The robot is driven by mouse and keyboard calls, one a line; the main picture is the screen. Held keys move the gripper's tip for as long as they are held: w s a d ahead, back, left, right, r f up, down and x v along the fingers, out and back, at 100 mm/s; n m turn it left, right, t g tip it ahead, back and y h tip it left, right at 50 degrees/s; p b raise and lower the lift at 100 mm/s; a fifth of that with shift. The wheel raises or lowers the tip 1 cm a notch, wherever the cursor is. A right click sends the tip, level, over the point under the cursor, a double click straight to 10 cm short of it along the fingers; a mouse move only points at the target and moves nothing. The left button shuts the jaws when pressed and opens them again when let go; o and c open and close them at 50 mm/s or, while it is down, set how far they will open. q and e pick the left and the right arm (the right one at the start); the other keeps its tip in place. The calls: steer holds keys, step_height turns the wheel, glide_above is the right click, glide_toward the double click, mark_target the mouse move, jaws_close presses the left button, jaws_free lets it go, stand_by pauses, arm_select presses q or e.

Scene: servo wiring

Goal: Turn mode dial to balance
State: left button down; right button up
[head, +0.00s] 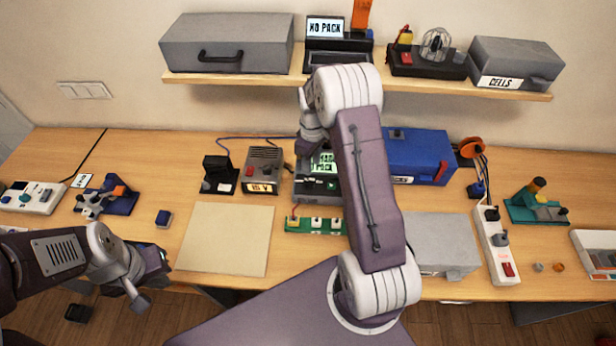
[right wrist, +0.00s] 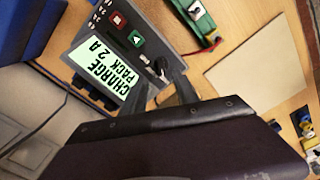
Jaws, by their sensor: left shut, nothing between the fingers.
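The grey charger (head: 315,187) stands on the bench, partly hidden behind my right arm in the head view. In the right wrist view its lit screen (right wrist: 103,68) reads "CHARGE PACK 2 A". A red button and a green button sit beside the screen. The dark mode dial (right wrist: 160,65) is near the panel's corner, and its pointer is too small to read. My right gripper (right wrist: 165,82) has its fingertips close to the dial; whether they touch or grip it is unclear. My left gripper (head: 158,268) is shut and empty at the bench's front left edge.
A green board (head: 316,226) lies in front of the charger, with a beige mat (head: 225,238) to its left. A small power supply (head: 262,170) stands left of the charger. A blue box (head: 420,155) and a grey box (head: 445,243) stand to the right.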

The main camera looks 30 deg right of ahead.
mark_target(312, 183)
step_height(312, 183, down, 8)
steer(key=p, duration=0.3)
steer(key=shift+f, duration=0.55)
jaws_close()
